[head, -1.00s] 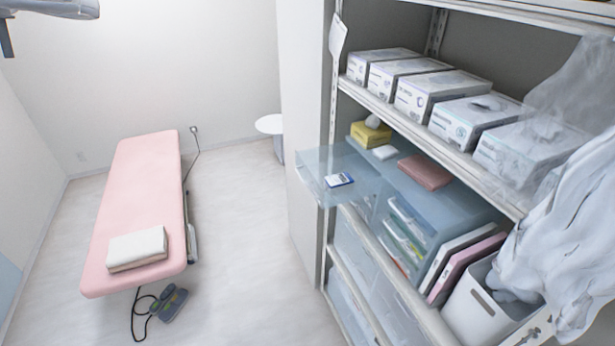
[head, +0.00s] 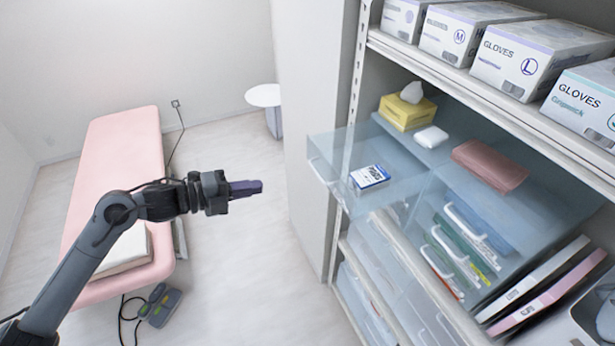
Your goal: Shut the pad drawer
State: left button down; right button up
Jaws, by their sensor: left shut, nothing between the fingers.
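The pad drawer (head: 330,150) is a clear, bluish drawer pulled out from the shelf unit, sticking out to the left past the shelf's front. A small blue and white packet (head: 369,177) lies inside it. A small handle shows on the drawer's left front face. My left gripper (head: 258,187) is shut and empty, in the air to the left of the drawer front and apart from it, its fingers pointing right toward it. My right gripper is not in view.
Glove boxes (head: 533,55) line the shelf above. A yellow tissue box (head: 407,112), a white item and a reddish-brown case (head: 490,165) sit on the drawer cabinet's top. Binders (head: 540,282) stand at lower right.

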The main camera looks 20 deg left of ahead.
pick_arm(q)
jog(key=p, duration=0.4)
send_near(316, 173)
jog(key=x, duration=0.5)
jog(key=shift+p+x, duration=0.45)
jog(key=shift+x, duration=0.45)
jog(key=shift+f, duration=0.15)
